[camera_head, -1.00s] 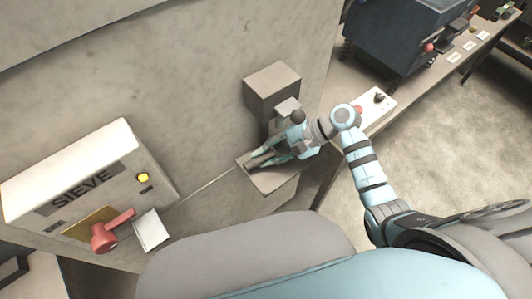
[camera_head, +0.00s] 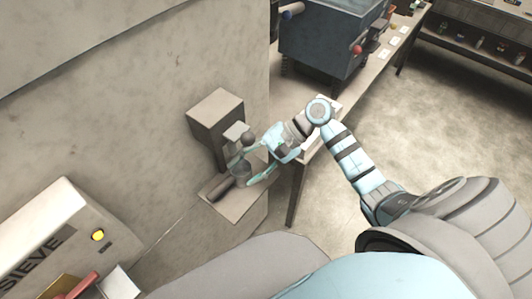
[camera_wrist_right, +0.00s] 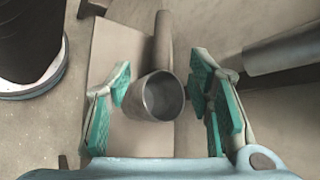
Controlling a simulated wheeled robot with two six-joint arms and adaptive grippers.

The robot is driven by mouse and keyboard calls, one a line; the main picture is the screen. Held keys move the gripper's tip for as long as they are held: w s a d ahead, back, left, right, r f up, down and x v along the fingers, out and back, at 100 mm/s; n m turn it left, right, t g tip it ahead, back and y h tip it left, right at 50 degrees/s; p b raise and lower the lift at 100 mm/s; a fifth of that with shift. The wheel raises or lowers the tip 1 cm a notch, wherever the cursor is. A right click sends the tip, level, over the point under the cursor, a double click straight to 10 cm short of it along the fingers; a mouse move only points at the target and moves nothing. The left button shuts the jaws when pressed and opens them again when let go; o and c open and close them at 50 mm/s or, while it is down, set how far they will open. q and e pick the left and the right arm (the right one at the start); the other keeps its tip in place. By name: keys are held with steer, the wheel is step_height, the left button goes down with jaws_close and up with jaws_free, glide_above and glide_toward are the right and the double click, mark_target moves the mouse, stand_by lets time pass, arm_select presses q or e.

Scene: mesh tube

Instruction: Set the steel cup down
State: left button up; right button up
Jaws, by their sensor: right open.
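The steel cup (camera_head: 241,169) is a small grey metal cup on the light ledge (camera_head: 236,205) that juts from the wall, below a grey box with a round knob. In the right wrist view the cup (camera_wrist_right: 157,97) shows its open mouth, with a dark cylinder (camera_wrist_right: 162,40) beyond it. My right gripper (camera_head: 252,168) is open, its green-padded fingers on either side of the cup. In the right wrist view a gap shows between the cup and the right finger; the left finger is close to the cup's side. My left gripper is not in view.
The grey wall box (camera_head: 216,112) overhangs the ledge. The SIEVE box (camera_head: 50,240) with a yellow button is at lower left. A long bench (camera_head: 345,95) with a dark machine (camera_head: 325,45) runs behind my right arm. Open floor lies at right.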

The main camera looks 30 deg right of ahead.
steer(key=b+v, duration=0.1)
steer(key=v, duration=0.6)
steer(key=shift+d, duration=0.25)
steer(key=shift+r, duration=0.1)
